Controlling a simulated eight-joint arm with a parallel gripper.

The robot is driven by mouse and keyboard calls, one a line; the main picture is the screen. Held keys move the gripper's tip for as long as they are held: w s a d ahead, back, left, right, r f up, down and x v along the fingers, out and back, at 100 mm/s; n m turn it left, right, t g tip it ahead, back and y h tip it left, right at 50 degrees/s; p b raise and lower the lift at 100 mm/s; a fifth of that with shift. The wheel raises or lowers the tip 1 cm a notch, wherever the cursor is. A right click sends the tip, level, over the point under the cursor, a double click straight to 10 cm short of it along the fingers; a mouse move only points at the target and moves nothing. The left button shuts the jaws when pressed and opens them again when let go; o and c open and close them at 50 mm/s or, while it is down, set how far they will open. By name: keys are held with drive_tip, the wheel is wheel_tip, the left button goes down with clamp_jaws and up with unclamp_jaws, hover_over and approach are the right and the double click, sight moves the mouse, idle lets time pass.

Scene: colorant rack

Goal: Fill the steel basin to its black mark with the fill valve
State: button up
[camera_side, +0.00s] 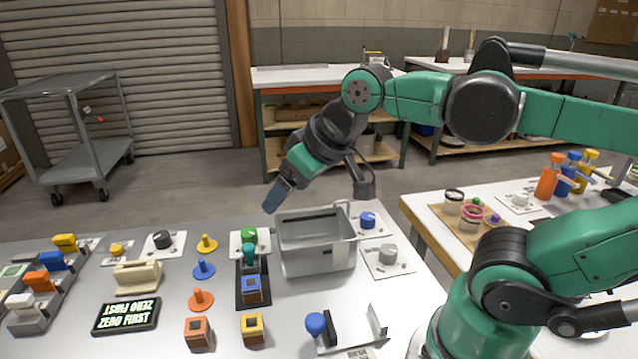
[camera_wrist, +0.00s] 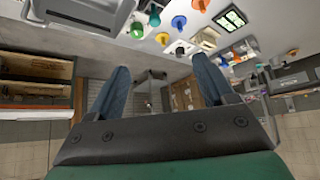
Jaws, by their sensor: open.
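The steel basin (camera_side: 318,262) stands on the grey bench, upright and open-topped; part of it shows in the wrist view (camera_wrist: 72,22). A dark line (camera_side: 308,217) runs along its inner back wall. I see no water in it, but its floor is hidden. A thin bent pipe (camera_side: 343,205) rises at its back right corner. A blue knob (camera_side: 368,220) and a grey knob (camera_side: 388,253) sit on white plates to its right; their labels are too small to read. My gripper (camera_side: 274,199) is open and empty, above and behind the basin's left end; its fingers show in the wrist view (camera_wrist: 160,66).
A green knob (camera_side: 249,235) and a teal-handled item (camera_side: 248,257) stand close left of the basin. A blue-knobbed bracket (camera_side: 316,324) stands in front. Air above the basin is clear.

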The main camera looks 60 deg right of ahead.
drive_tip(key=w+d+r+m+g+h, duration=0.15)
drive_tip(key=d+g, duration=0.25)
drive_tip(key=d, duration=0.7)
drive_tip(key=g+y, duration=0.2)
drive_tip(key=g, duration=0.1)
hover_over(368, 216)
drive_tip(key=shift+m+h, duration=0.25)
drive_tip(key=shift+m, duration=0.1)
wheel_tip(368, 216, down, 13)
drive_tip(key=shift+d+f, duration=0.1)
drive_tip(key=shift+f, duration=3.15)
